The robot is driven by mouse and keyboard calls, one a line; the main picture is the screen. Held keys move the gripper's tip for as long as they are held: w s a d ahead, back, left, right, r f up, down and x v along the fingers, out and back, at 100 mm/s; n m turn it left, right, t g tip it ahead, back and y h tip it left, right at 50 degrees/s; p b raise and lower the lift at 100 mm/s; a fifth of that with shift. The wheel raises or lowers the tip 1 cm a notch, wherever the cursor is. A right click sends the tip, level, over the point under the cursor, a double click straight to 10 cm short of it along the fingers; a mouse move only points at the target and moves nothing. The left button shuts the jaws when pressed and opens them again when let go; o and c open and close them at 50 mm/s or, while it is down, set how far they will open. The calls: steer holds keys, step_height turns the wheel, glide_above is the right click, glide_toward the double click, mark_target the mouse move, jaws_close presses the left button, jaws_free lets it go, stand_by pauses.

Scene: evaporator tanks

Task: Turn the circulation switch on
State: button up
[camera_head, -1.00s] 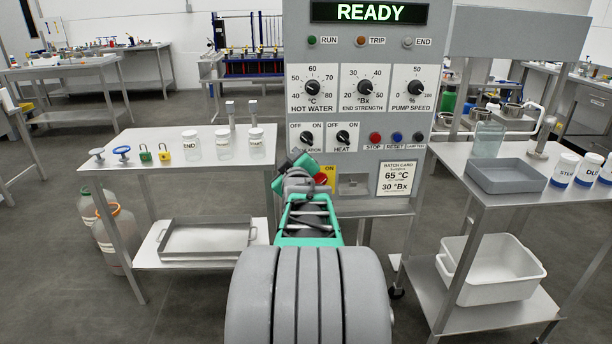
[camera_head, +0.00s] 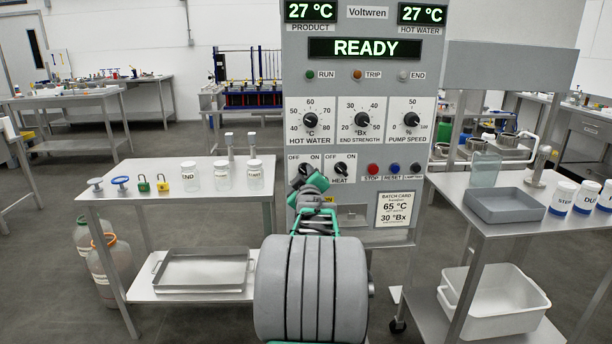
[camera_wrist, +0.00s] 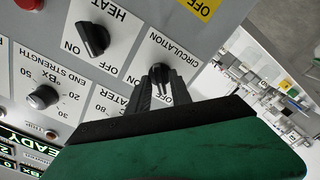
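The circulation switch (camera_wrist: 160,73) is a black knob on a white plate marked ON and OFF, on the grey control panel (camera_head: 440,119). In the wrist view my gripper (camera_wrist: 161,82) is right at this knob, with a dark finger on either side of it. The OFF mark shows between the fingers. I cannot tell whether the fingers touch the knob, nor which mark it points to.
The heat switch (camera_head: 341,169) sits close beside it; it also shows in the wrist view (camera_wrist: 93,38). Dials are above, and stop and reset buttons (camera_head: 373,169) are to the right. Steel tables with jars (camera_head: 222,177) and a grey tray (camera_head: 504,205) stand either side.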

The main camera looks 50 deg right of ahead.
jaws_close()
